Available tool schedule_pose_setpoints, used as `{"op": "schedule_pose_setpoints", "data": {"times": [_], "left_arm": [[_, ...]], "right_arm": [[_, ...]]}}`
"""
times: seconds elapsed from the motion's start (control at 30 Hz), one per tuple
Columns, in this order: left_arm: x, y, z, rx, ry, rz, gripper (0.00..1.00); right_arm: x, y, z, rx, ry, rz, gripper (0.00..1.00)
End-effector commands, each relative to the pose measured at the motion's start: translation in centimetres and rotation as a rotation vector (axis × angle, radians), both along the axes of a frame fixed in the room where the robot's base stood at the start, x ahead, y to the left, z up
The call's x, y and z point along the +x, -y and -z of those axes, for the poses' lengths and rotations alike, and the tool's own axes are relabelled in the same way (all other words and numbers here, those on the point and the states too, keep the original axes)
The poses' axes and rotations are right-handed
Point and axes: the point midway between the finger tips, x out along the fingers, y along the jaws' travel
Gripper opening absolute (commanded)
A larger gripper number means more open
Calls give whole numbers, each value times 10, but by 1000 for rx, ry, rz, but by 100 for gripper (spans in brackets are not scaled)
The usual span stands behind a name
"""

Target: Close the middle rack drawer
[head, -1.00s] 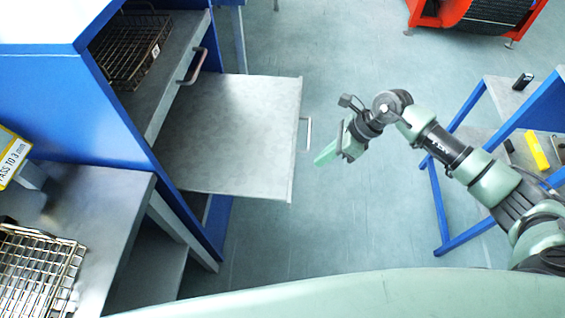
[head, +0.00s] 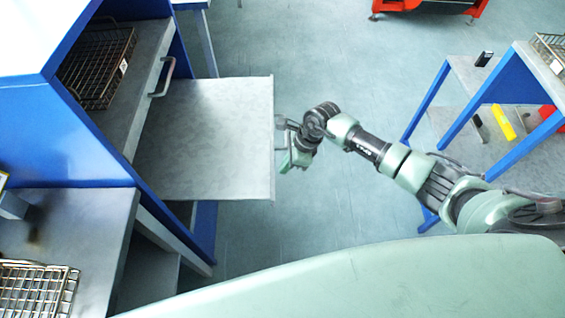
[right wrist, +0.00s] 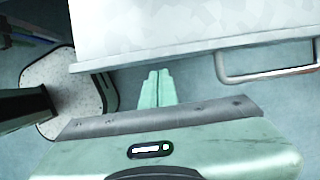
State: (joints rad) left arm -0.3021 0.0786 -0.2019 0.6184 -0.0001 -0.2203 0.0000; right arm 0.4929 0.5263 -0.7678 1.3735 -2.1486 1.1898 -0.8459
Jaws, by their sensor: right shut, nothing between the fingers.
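The middle rack drawer (head: 215,140) is a flat grey drawer pulled well out of the blue rack (head: 45,130), below an upper level whose bar handle (head: 163,76) shows. In the right wrist view the drawer (right wrist: 190,25) fills the top, with its grey bar handle (right wrist: 268,76) to the right. My right gripper (head: 286,164) is shut and empty beside the drawer's front, near the handle. In the right wrist view its pale green fingertips (right wrist: 157,74) lie close to the drawer's front edge, left of the handle. I cannot tell whether they touch. My left gripper is out of view.
A wire basket (head: 97,62) sits on the upper rack level. A grey bench (head: 75,225) with another wire basket (head: 38,290) stands at lower left. A blue-framed table (head: 470,75) stands at right, a red machine (head: 430,5) at the back. Floor between is clear.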

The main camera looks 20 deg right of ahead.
Motion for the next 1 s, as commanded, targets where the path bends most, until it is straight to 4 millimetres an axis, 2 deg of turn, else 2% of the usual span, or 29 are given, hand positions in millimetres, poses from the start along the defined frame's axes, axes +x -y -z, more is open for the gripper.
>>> {"op": "schedule_pose_setpoints", "data": {"times": [0.1,0.53,0.67,0.87,1.0], "left_arm": [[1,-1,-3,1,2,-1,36],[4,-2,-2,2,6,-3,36],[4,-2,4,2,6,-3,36],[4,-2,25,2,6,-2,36],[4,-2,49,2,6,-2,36]], "right_arm": [[2,-7,-1,0,0,1,0],[3,-9,0,0,1,0,0],[6,-19,1,1,3,-2,0],[17,-58,4,4,4,-5,0],[30,-101,6,5,7,-6,0]]}}
